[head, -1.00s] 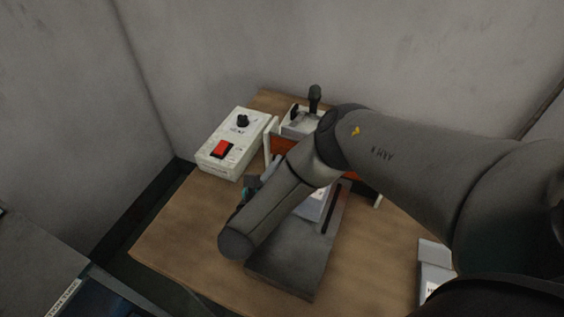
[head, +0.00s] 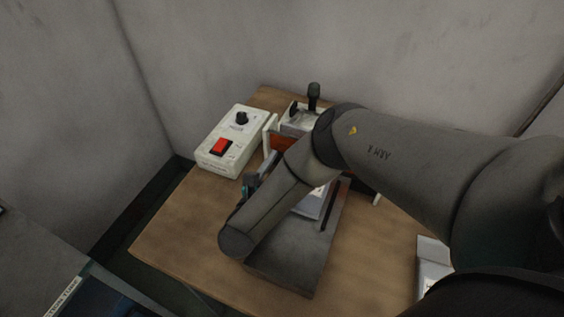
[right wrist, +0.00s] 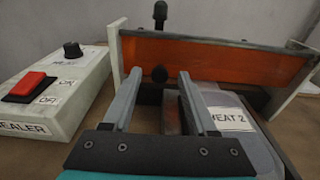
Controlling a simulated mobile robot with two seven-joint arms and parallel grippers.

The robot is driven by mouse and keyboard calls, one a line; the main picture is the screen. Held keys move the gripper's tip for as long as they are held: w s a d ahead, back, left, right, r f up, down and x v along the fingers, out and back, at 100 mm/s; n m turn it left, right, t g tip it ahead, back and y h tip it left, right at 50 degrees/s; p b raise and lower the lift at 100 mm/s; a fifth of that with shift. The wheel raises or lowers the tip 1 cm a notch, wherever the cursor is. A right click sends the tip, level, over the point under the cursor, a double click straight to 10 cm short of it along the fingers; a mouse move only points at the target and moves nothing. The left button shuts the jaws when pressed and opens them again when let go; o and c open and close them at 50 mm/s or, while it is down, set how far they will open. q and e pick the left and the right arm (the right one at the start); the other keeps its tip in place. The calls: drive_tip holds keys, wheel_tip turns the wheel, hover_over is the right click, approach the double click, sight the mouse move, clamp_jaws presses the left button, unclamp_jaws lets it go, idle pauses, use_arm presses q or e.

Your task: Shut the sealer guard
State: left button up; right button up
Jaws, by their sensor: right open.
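The sealer guard (right wrist: 215,62) is an orange see-through panel between white side posts, standing upright across the right wrist view. In the head view this gripper (head: 249,187) is mostly hidden behind my forearm. My left gripper is out of view.
A white control box (head: 227,142) with a red switch and black dial stands left of the guard. A grey box labelled "HEAT 2" (right wrist: 228,118) lies right of my fingers. A grey plate (head: 285,265) is in front on the wooden table (head: 178,245). A black lever (head: 314,95) stands behind.

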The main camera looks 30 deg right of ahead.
drive_tip(key=shift+s+a+r+p, duration=0.1)
drive_tip(key=shift+s+a+p, duration=0.25)
drive_tip(key=shift+p, duration=0.15)
drive_tip(key=p+v, duration=0.9)
drive_tip(key=v, duration=0.5)
drive_tip(key=shift+a, duration=0.2)
drive_tip(key=shift+s, duration=0.1)
